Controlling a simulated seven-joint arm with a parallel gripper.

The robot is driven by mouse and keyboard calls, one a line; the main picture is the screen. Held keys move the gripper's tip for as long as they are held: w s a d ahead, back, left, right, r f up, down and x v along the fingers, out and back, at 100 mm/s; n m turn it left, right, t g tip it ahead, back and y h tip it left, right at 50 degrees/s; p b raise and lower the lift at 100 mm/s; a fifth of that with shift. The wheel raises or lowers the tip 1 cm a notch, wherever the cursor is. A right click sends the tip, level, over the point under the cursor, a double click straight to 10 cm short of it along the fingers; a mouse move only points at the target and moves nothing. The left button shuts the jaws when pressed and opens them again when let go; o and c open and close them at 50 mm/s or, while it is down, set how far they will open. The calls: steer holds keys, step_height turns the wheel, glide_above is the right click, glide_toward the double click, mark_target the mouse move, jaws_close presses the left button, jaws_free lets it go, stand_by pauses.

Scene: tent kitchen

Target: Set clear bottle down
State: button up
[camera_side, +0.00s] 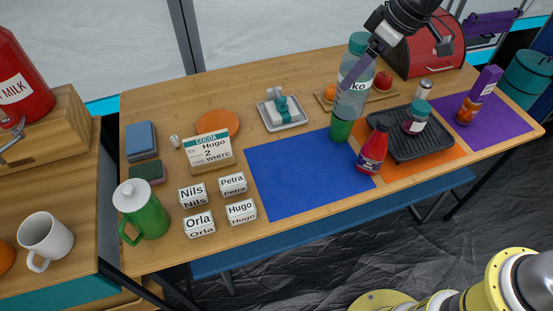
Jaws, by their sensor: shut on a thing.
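The clear bottle (347,104) has a teal cap and a white label partly reading "ko". It is slightly tilted. My gripper (358,70) is shut on it from the upper right, with one finger crossing the front of the label. The bottle's lower end overlaps a green cup (341,130) near the blue mat's upper right corner. I cannot tell whether the bottle touches the cup or hangs above or behind it.
The blue mat (290,175) is largely bare. A red bottle (374,148) stands at its right edge, beside a dark grill tray (425,140) holding a jar. A board with fruit (383,95) lies behind. A purple mat (505,130) is at right, label blocks (233,184) at left.

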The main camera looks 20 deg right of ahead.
steer(key=s+a+n, duration=0.2)
steer(key=s+a, duration=0.2)
steer(key=a, duration=0.3)
step_height(320, 180, down, 11)
steer(key=w+a+f, duration=0.6)
steer(key=w+f, duration=0.6)
steer(key=f, duration=0.1)
steer(key=shift+w+a+y, duration=0.2)
steer(key=shift+w+y, duration=0.1)
steer(key=shift+f, duration=0.15)
steer(key=o, duration=1.2)
steer(key=shift+o, duration=0.2)
